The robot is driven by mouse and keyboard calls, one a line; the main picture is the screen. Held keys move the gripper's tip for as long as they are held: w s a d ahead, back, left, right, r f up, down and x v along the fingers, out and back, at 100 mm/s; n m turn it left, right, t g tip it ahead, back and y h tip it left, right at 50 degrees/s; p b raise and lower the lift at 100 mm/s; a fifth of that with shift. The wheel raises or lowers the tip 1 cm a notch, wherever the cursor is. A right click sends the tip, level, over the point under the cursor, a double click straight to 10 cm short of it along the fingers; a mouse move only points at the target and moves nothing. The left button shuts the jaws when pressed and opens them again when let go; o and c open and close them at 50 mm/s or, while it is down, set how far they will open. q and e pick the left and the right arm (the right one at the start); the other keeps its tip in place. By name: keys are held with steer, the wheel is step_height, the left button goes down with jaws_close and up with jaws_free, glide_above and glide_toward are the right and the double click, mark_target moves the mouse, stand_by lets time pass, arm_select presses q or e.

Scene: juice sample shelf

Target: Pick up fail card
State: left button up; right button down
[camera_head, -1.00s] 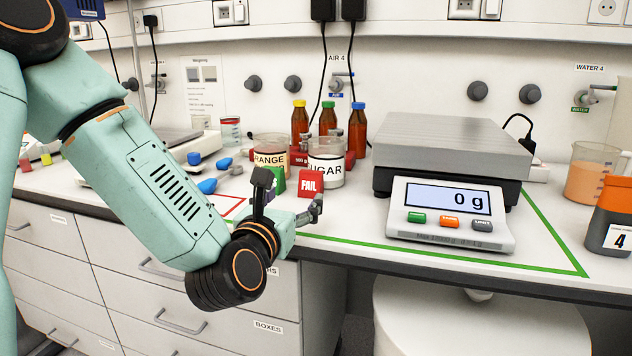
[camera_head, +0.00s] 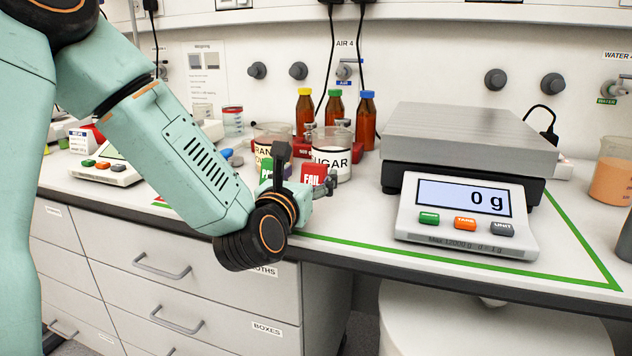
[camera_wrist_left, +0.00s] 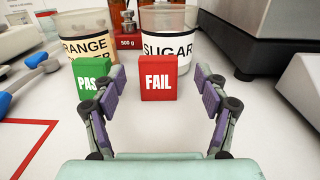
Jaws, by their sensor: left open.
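The red fail card (camera_head: 313,175) stands upright on the bench in front of the sugar jar (camera_head: 340,160). In the left wrist view the fail card (camera_wrist_left: 158,68) is centred ahead, between the lines of my two fingers. My left gripper (camera_head: 306,176) is open. The left wrist view shows its fingers (camera_wrist_left: 158,92) spread, with the card just beyond or between the tips; contact cannot be told. The green pass card (camera_wrist_left: 90,78) stands just left of the fail card, close to the left finger. My right gripper is not in view.
An orange-labelled jar (camera_wrist_left: 85,38) stands behind the pass card. Several brown bottles (camera_head: 366,122) stand at the back. A scale (camera_head: 463,205) reading 0 g sits to the right. Blue-handled tools (camera_wrist_left: 30,68) lie at the left.

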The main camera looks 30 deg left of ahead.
mark_target(313, 168)
arm_select(q)
steer(key=x, duration=0.2)
steer(key=shift+w+a+f, duration=0.1)
steer(key=shift+w+a, duration=0.2)
steer(key=shift+w, duration=0.25)
steer(key=shift+d, duration=0.1)
steer(key=c, duration=1.1)
